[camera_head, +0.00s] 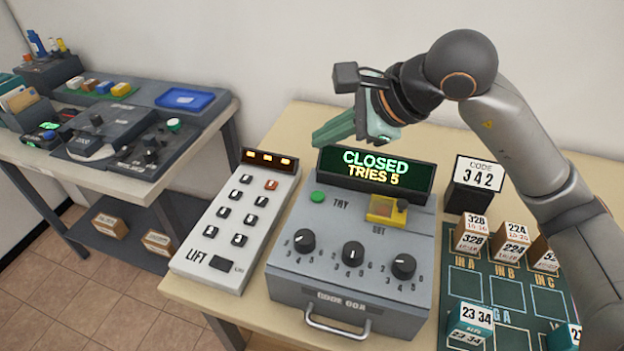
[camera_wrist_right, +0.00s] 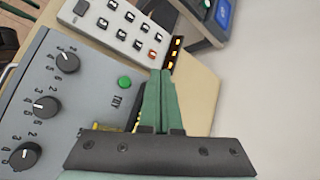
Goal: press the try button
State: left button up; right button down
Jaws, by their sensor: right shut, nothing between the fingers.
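The try button is a round green button (camera_head: 317,197) at the upper left of the grey code box (camera_head: 290,283), with the word TRY beside it. It also shows in the right wrist view (camera_wrist_right: 124,83). My right gripper (camera_head: 316,140) is shut and empty; in the head view it is above and behind the button, by the display. In the right wrist view its fingertips (camera_wrist_right: 160,75) appear beside the button, apart from it. The display (camera_head: 376,172) reads CLOSED, TRIES 5. Three black dials (camera_head: 353,253) sit below. My left gripper is not in view.
A white LIFT keypad (camera_head: 230,219) stands left of the code box. A sign (camera_head: 480,175) reading CODE 342 stands at the right, behind a dark green mat (camera_head: 490,290) with labelled boxes. Another table stands at left.

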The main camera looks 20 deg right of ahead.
jog(key=b, duration=0.6)
send_over(324, 199)
notch_tip(324, 199, down, 8)
jog(key=shift+r, duration=0.15)
jog(key=shift+f+b, duration=0.3)
jog(key=shift+f, duration=0.25)
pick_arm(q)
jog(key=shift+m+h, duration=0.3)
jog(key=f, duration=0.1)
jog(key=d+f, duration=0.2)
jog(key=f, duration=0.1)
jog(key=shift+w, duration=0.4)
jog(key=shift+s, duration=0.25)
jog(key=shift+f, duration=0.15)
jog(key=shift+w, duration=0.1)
pick_arm(e)
jog(key=shift+f, duration=0.1)
